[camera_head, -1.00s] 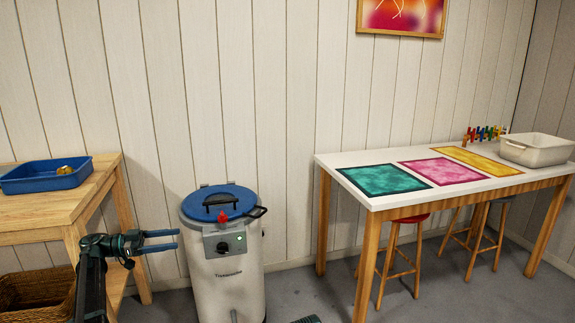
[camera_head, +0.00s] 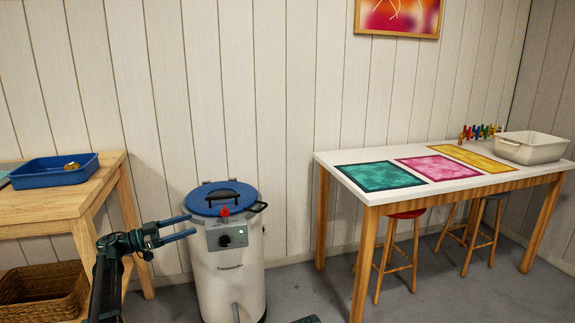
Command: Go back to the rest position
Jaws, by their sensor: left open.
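My left gripper (camera_head: 187,226) is open and empty. Its two blue fingers point right, in front of the wall and just left of the white steamer pot (camera_head: 229,281). The fingertips overlap the pot's left edge in the picture; I cannot tell whether they touch it. The pot's blue lid (camera_head: 212,207) is on, with a black handle on top. My right gripper does not show; only a small dark piece is at the bottom edge.
A wooden table (camera_head: 40,210) at left bears a blue tray (camera_head: 55,176) with a small yellowish thing inside. A wicker basket (camera_head: 42,290) is below. At right, a white table (camera_head: 440,190) bears coloured cloths and a pale tub (camera_head: 531,150). Stools stand under it. Grey floor lies between.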

